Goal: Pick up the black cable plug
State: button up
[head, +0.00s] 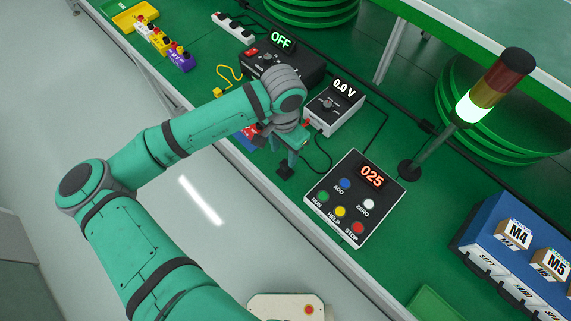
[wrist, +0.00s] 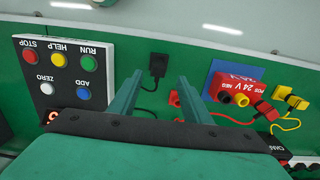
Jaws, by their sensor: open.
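The black cable plug (wrist: 157,66) lies on the green bench top near its front edge, with its dark cable trailing back under my gripper. In the head view the black plug (head: 284,170) shows just below my fingers. My gripper (wrist: 160,78) is open and empty. Its two teal fingers point down toward the bench, and the plug appears between and slightly beyond their tips in the wrist view. In the head view my gripper (head: 289,153) is partly hidden by my wrist. I cannot tell the exact height of the fingertips above the plug.
A button panel (head: 352,198) reading 025 stands to the right, and a 0.0 V meter (head: 334,106) behind. In the wrist view, a red 24 V box (wrist: 243,86) on a blue mat (wrist: 218,69) and a red plug (wrist: 174,98) are close by. A signal lamp (head: 489,92) stands farther right.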

aim_at(285, 163)
jog(key=shift+d+f, duration=0.15)
jog(key=shift+f, duration=1.65)
jog(key=shift+d+f, duration=0.1)
jog(key=shift+f, duration=1.65)
jog(key=c, duration=1)
